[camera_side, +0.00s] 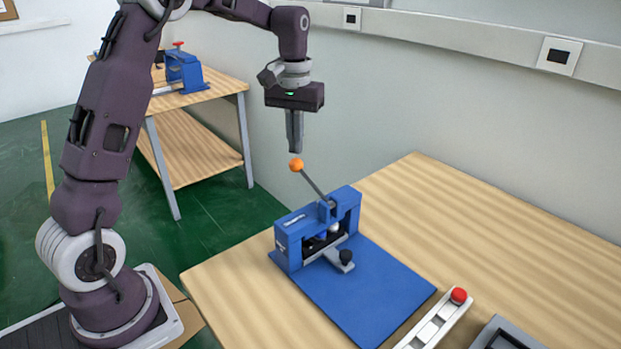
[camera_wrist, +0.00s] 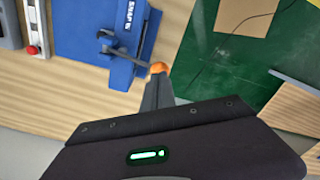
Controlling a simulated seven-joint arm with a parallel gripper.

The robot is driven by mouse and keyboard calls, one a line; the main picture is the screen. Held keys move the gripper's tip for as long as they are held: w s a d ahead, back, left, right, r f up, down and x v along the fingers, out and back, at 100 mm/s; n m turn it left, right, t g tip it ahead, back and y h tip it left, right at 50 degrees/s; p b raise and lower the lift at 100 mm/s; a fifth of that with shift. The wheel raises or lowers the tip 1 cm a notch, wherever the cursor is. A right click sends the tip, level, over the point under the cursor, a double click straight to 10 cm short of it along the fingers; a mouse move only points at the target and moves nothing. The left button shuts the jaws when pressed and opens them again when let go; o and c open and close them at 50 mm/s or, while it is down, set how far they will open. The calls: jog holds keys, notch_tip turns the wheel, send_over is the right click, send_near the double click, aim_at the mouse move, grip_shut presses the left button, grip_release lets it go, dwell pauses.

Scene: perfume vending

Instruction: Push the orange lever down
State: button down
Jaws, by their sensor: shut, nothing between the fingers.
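The orange lever is a grey rod with an orange ball knob (camera_side: 296,164). It slants up and to the left from a blue press (camera_side: 343,213) on a blue base plate (camera_side: 370,295). My gripper (camera_side: 294,150) points straight down with its fingers shut and empty. Its tips are just above the orange ball in the side view, with what looks like a small gap. In the wrist view, the orange ball (camera_wrist: 159,68) shows right at the fingertips (camera_wrist: 158,78), partly hidden by them. Whether they touch cannot be told.
A white rail with a red knob (camera_side: 458,295) and a grey tray (camera_side: 505,335) lie at the table's front right. The wooden table (camera_side: 440,200) is clear behind the press, up to the wall. A second table with another blue device (camera_side: 184,72) stands at the back left.

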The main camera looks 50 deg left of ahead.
jog(key=shift+r, duration=2.5)
jog(key=s+d+r+m+t, duration=0.2)
jog(key=s+d+r, duration=0.3)
jog(key=s+d, duration=0.15)
jog(key=s+d+f+m+t, duration=0.1)
jog(key=s+d+f+m, duration=0.1)
jog(key=s, duration=0.8)
jog(key=s+d+f+m+t, duration=0.2)
jog(key=s+d, duration=0.3)
jog(key=s, duration=0.6)
jog(key=shift+d+t, duration=0.3)
